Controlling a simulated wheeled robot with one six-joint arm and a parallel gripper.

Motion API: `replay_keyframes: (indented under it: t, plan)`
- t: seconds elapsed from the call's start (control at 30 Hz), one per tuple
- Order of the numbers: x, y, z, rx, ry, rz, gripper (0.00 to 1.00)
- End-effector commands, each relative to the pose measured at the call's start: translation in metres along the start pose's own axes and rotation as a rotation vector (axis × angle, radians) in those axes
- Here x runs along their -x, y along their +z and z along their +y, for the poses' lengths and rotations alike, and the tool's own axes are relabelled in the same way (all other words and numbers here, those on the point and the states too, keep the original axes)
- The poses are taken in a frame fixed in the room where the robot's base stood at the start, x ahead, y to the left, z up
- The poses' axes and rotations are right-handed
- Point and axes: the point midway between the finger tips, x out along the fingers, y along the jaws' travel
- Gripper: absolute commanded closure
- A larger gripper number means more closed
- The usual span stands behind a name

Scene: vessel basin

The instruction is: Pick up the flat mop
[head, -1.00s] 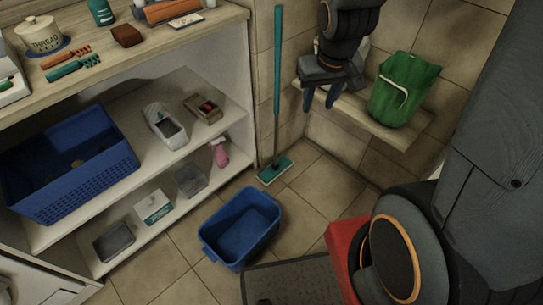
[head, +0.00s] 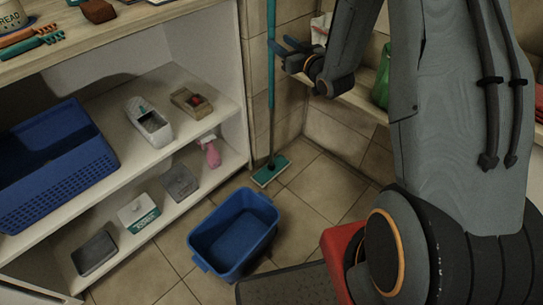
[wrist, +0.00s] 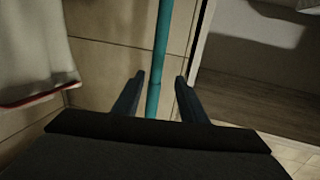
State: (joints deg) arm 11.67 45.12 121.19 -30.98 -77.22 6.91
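The flat mop stands upright in the corner, with a teal pole (head: 271,90) and a flat teal head (head: 270,170) on the floor tiles. My gripper (head: 279,44) is at the upper part of the pole in the head view, with its fingers pointing left towards it. In the wrist view, the pole (wrist: 157,60) runs between the two spread fingers of my gripper (wrist: 157,80). The fingers are open, with a gap on both sides of the pole. The pole's lower part is hidden behind the gripper body there.
A white shelf unit (head: 237,105) stands just left of the pole. A blue tub (head: 236,238) is on the floor in front of the mop head. A wall ledge (head: 362,102) with a green container (head: 381,78) is to the right. A white cloth (wrist: 35,55) hangs left in the wrist view.

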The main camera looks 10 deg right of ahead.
Motion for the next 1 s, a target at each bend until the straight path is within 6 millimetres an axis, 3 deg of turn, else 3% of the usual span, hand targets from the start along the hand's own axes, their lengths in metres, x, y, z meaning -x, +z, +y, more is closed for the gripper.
replay_keyframes:
  t: [0.37, 0.67, 0.97, 1.0]
  plan:
    - [-0.034, 0.000, 0.002, -0.001, -0.007, 0.019, 0.62]
    - [-0.073, 0.002, 0.006, 0.000, -0.008, 0.019, 0.62]
    - [-0.078, 0.002, 0.006, -0.001, -0.006, 0.017, 0.62]
    - [-0.078, 0.002, 0.006, -0.001, -0.006, 0.017, 0.67]
